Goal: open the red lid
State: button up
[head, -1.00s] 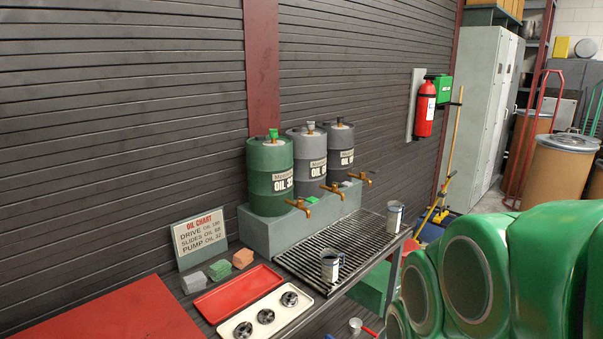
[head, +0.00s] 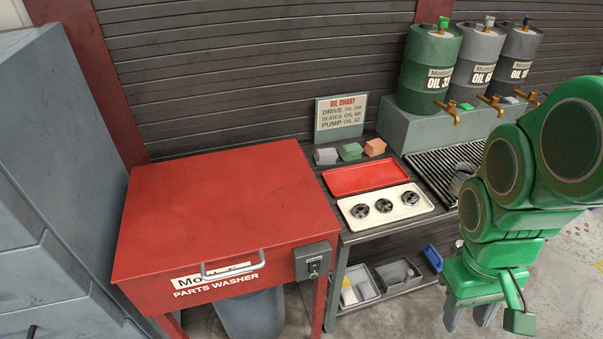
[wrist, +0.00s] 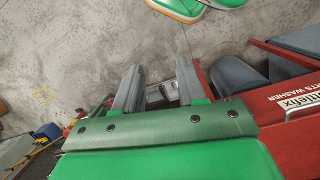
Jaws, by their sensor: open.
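The red lid (head: 225,205) is the wide flat top of the parts washer, and it lies shut. A silver bar handle (head: 232,270) is on its front edge, above the label "PARTS WASHER". My gripper (head: 470,318) is at the lower right of the head view, well to the right of the lid and pointing down. In the wrist view my gripper (wrist: 158,78) is open, with nothing between its fingers.
A grey cabinet (head: 60,190) stands close left of the washer. Right of it is a bench with a red tray (head: 365,177), a cream tray (head: 425,203) of dark round parts, and oil drums (head: 428,70). Bins (head: 398,275) sit on its lower shelf. A grey bin (head: 250,315) is beneath the washer.

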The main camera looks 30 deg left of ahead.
jog(key=w+a+f+n+t+h, duration=0.1)
jog(key=w+a+n, duration=0.45)
jog(key=a, duration=0.45)
jog(key=n+t+y, duration=0.1)
jog(key=n+t, duration=0.4)
jog(key=n, duration=1)
send_near(235, 271)
jog(key=shift+x, duration=3.9)
jog(key=shift+a, duration=0.1)
grip_shut()
